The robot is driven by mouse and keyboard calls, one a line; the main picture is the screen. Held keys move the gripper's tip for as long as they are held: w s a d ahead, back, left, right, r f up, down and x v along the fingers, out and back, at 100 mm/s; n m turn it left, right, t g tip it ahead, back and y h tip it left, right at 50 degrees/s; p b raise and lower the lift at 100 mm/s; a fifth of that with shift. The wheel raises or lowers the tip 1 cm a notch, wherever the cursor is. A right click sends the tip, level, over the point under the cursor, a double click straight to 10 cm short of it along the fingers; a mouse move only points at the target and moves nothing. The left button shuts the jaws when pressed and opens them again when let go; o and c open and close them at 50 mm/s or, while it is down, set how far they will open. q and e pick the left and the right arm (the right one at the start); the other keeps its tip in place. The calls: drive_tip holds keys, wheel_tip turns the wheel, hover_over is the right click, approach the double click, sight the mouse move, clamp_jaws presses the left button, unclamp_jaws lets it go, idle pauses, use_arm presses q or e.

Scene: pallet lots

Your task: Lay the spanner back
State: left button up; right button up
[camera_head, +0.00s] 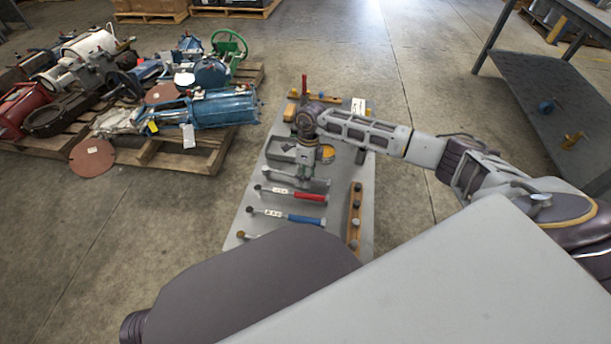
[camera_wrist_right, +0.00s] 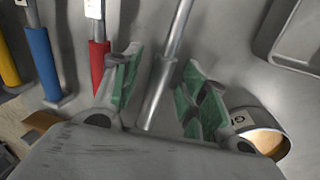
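A steel-handled spanner-like tool (camera_head: 296,181) lies on the grey board (camera_head: 343,243), above the red-handled tool (camera_head: 308,195) in the picture. In the right wrist view its bare metal shaft (camera_wrist_right: 165,84) runs between my right gripper's green-padded fingers. My right gripper (camera_head: 305,174) points down over this tool; in the wrist view the gripper (camera_wrist_right: 163,88) is open, with a gap on both sides of the shaft. I cannot tell how far above the board the fingertips are. My left gripper is not in view.
A blue-handled tool (camera_head: 305,219) lies below the red one. A small can (camera_wrist_right: 262,137) stands beside the right finger. A wooden strip with knobs (camera_head: 354,216) runs along the board's right side. A loaded pallet (camera_head: 170,160) is at left, a dark bench (camera_head: 530,95) at right.

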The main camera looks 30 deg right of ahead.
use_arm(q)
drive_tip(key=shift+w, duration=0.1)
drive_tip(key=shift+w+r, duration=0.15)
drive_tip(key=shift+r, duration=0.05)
use_arm(e)
wheel_tip(320, 180, up, 12)
drive_tip(key=w+d, duration=0.1)
drive_tip(key=shift+w+d, duration=0.35)
drive_tip(key=shift+d, duration=0.05)
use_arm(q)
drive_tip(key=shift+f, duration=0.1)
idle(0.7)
